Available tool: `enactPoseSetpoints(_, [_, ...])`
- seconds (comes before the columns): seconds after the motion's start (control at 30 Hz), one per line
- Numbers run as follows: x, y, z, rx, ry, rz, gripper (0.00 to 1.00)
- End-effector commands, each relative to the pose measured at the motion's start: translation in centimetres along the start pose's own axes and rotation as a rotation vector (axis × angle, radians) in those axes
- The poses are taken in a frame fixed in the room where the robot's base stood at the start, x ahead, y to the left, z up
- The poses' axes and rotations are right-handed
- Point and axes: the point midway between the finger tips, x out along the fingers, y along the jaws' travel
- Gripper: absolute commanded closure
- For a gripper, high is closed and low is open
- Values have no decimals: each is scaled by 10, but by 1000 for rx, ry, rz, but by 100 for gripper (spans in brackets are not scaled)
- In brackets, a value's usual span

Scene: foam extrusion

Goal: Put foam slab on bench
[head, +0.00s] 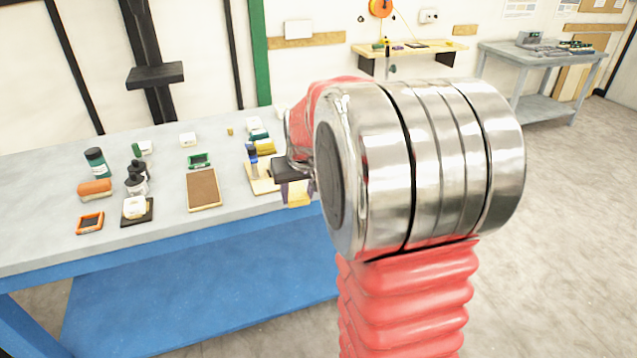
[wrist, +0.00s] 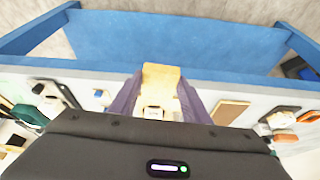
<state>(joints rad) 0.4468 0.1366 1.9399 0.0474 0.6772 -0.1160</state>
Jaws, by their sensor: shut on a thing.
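My gripper (wrist: 158,97) is shut on a pale yellow foam slab (wrist: 161,77), held between two purple fingers in the wrist view. In the head view the slab (head: 300,194) shows only as a small yellow patch beside the purple fingers. My arm hides most of the gripper there. The bench (head: 45,235) has a light grey top and a blue frame. The slab is at the bench's front edge in both views. I cannot tell whether it touches the bench.
On the bench stand a brown board (head: 203,190), an orange roll (head: 95,189), a dark green bottle (head: 96,162) and an orange-framed device (head: 90,222). A pale board (head: 260,180) with small items lies left of my gripper. The front strip of the bench is fairly clear.

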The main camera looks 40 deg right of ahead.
Motion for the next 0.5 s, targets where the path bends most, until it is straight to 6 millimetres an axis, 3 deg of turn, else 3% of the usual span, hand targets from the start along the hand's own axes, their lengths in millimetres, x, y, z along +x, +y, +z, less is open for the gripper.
enactPoseSetpoints(0.2, [36,-80,14,-92,-1,-39,78])
enactPoseSetpoints(0.5, [67,-185,54,-250,1,-105,78])
